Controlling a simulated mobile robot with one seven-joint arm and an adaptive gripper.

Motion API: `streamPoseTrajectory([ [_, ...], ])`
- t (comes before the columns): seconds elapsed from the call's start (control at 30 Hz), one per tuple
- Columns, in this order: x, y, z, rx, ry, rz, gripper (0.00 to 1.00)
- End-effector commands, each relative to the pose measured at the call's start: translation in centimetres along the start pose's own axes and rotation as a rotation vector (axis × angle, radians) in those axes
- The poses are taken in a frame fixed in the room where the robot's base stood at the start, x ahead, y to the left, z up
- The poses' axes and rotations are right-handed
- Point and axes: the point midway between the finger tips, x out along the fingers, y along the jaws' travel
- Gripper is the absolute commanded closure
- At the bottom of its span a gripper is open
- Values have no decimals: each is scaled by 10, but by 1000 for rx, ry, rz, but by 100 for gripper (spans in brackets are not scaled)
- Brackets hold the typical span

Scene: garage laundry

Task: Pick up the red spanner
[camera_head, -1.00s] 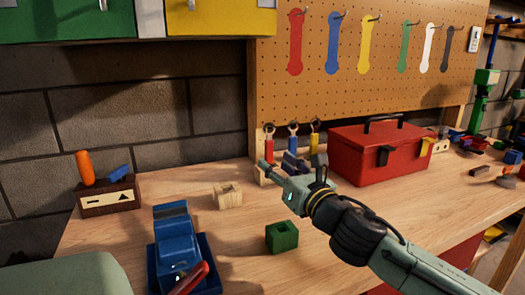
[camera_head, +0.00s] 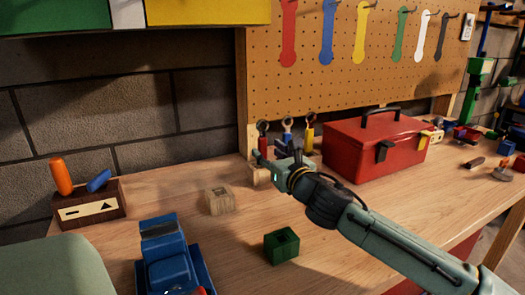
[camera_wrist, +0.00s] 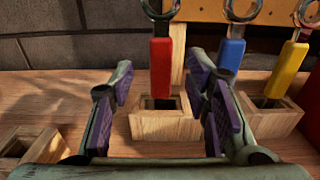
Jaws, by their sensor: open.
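The red spanner (camera_wrist: 160,66) stands upright in a wooden holder block (camera_wrist: 165,126) at the back of the bench, its red handle down and metal ring up. It also shows in the head view (camera_head: 263,140), left of the blue and yellow spanners. My gripper (camera_wrist: 162,90) is open, and in the wrist view the red handle appears between its two purple-padded fingers, beyond them. I cannot tell whether the fingers reach around it. In the head view my gripper (camera_head: 265,162) is in front of the holder and hides part of it.
A blue spanner (camera_wrist: 232,47) and a yellow spanner (camera_wrist: 290,60) stand to the right. A red toolbox (camera_head: 372,150) is right of them. A wooden block (camera_head: 219,201), a green block (camera_head: 281,245) and a blue vise (camera_head: 170,258) are on the bench. A pegboard (camera_head: 350,90) rises behind.

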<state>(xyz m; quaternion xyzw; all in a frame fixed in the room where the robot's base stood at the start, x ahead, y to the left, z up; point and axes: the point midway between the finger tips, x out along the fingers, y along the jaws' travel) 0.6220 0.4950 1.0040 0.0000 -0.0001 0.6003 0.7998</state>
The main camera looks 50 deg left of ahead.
Motion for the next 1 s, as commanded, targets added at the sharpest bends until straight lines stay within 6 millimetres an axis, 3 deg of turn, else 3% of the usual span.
streamPoseTrajectory([
  [0.23, 37, 0, 5, 3, 0, 3, 57],
  [0.57, 44, 0, 4, 0, 0, 2, 57],
  [1.0, 43, -1, 4, 0, 0, 2, 86],
])
